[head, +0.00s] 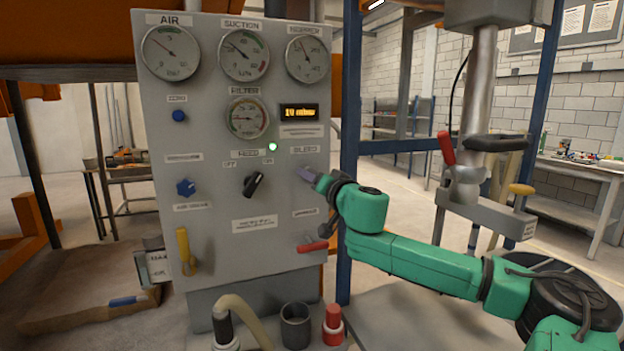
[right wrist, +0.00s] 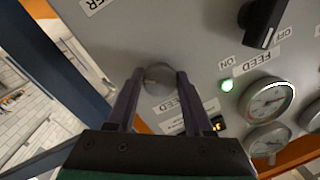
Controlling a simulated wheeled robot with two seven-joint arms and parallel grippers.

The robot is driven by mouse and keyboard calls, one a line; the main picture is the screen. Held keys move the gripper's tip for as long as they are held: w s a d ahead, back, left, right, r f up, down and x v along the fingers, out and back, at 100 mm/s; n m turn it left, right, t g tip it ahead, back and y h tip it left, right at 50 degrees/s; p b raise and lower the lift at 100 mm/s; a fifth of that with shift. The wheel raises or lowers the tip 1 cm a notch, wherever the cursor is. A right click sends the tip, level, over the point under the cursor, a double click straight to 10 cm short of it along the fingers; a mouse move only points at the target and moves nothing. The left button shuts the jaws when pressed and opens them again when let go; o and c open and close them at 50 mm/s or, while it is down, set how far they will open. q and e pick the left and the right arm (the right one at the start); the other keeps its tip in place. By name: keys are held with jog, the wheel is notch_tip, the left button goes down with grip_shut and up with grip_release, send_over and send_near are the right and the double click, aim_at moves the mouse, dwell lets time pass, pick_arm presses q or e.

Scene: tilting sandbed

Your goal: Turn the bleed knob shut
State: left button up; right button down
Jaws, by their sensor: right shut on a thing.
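The bleed knob (right wrist: 159,74) is a small grey round knob on the grey control panel (head: 225,120). In the right wrist view it sits between the two fingertips of my right gripper (right wrist: 159,79), which is shut on it. In the head view my right gripper (head: 304,173) reaches the panel just below the BLEED label (head: 304,150) and hides the knob. The knob's face shows no clear mark, so its turn angle cannot be told. My left gripper is in neither view.
A black FEED switch (head: 254,185) and a lit green lamp (head: 272,147) are left of the knob. A red-handled lever (head: 312,247) is below it. A blue post (head: 349,190) stands close to the panel's right edge, by my arm.

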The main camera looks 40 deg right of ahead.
jog(key=shift+r+n+g+h+p, duration=0.1)
jog(key=shift+n+g+h+p, duration=0.3)
jog(key=shift+n+p, duration=2.5)
jog(key=shift+n+g+h+p, duration=0.2)
jog(key=shift+n+h+p, duration=0.3)
jog(key=shift+n, duration=4.8)
jog(key=shift+r+n+g+h+p, duration=0.1)
jog(key=shift+n+g+h+p, duration=0.3)
jog(key=shift+n+p, duration=2.45)
jog(key=n+b, duration=0.2)
jog(key=shift+f+n, duration=0.1)
jog(key=shift+n, duration=0.25)
jog(key=shift+c, duration=1.5)
grip_release()
